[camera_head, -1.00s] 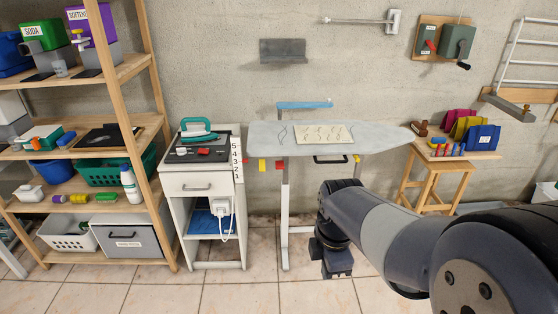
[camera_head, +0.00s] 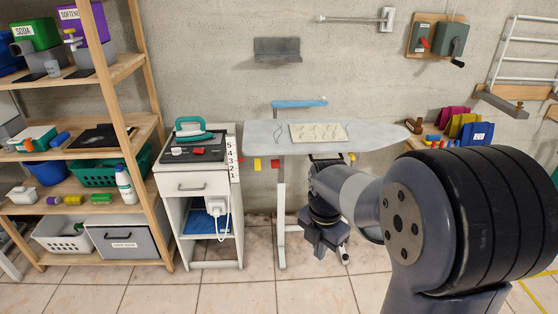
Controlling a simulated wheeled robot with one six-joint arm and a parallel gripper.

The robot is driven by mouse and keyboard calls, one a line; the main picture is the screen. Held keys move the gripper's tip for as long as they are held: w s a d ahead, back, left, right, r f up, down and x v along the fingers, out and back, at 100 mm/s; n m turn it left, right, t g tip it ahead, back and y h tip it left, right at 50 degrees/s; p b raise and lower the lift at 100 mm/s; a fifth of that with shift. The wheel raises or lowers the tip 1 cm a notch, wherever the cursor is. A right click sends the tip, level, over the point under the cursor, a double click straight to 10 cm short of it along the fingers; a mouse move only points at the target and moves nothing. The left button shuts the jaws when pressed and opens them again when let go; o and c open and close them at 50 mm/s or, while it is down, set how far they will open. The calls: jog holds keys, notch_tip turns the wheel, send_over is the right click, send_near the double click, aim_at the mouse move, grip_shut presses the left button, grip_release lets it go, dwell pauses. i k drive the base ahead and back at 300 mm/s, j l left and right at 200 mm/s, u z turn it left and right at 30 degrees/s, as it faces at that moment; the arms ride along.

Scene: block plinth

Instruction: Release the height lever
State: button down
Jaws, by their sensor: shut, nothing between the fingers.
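The ironing board (camera_head: 370,138) has a pale cover and stands on white legs in the middle of the view. A yellow tag (camera_head: 257,164) and a red tag (camera_head: 275,163) hang under the board's left end. My gripper (camera_head: 322,248) is below the board, right of the left leg, apart from the handle and low near the floor. It is shut with nothing in it. Its fingertips are hard to make out.
A white cabinet (camera_head: 197,184) with an iron (camera_head: 194,131) and a number scale stands left of the board. A wooden shelf (camera_head: 143,150) is farther left. My arm covers most of the stool at the right. Tiled floor in front is clear.

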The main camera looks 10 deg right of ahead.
aim_at(274, 163)
jog(key=i+j+z, duration=0.2)
jog(key=z, duration=0.25)
jog(key=i+j+z, duration=0.2)
jog(key=z, duration=0.25)
jog(key=i+j, duration=0.2)
jog(key=j, duration=0.15)
jog(key=i+j+z, duration=0.1)
jog(key=j, duration=0.25)
jog(key=i+j, duration=0.2)
jog(key=j, duration=0.15)
jog(key=i+j+z, duration=0.1)
jog(key=j, duration=0.3)
jog(key=i+j, duration=0.25)
jog(key=i+j+z, duration=0.15)
jog(key=j, duration=0.3)
jog(key=i+j, duration=0.1)
jog(key=j, duration=0.3)
